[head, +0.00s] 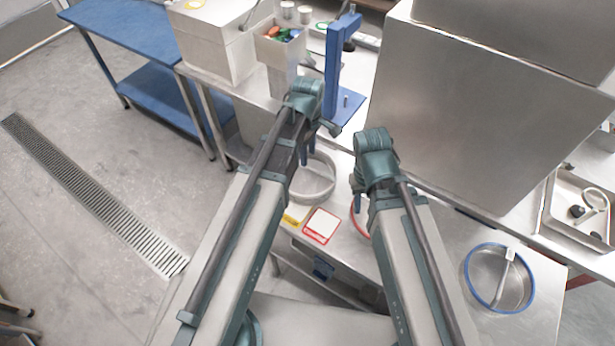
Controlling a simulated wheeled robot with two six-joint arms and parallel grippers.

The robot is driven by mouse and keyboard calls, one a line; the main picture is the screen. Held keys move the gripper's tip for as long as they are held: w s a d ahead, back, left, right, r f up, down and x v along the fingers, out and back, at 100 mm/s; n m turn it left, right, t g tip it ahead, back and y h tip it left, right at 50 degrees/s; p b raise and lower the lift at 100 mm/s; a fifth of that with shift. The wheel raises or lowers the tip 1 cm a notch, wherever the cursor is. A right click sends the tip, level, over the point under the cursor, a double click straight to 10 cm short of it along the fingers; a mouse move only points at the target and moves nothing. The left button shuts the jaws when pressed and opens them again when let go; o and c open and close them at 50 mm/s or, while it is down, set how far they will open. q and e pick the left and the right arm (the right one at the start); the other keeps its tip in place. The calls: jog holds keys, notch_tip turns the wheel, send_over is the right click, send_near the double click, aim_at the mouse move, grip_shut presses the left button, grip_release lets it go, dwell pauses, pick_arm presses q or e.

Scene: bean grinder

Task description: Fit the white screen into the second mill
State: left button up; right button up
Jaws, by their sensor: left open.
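A pale round ring or pan (318,196), which may be the white screen, sits on the steel bench in the middle of the head view. My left gripper (308,150) is over its far left part and hides some of it; its jaws are open. I cannot tell if they touch the rim. My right gripper (357,201) points down over a red-rimmed round thing (360,226), mostly hidden by my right arm. A blue-rimmed round pan (499,278) with a white piece inside stands at the lower right. I cannot tell which thing is the second mill.
A blue upright stand (333,75) rises behind my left gripper, near a bin of coloured pieces (280,38). A large steel box (480,100) blocks the back right. A red-bordered label (321,227) lies near the bench's front. A tray (548,222) stands far right.

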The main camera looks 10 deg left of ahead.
aim_at(308, 166)
pick_arm(q)
jog(key=shift+f+b, duration=1.75)
jog(key=shift+f, duration=0.4)
pick_arm(e)
jog(key=shift+f, duration=2.15)
pick_arm(q)
jog(key=shift+f, duration=0.2)
pick_arm(e)
jog(key=shift+f, duration=0.25)
pick_arm(q)
jog(key=shift+a, duration=0.1)
grip_shut()
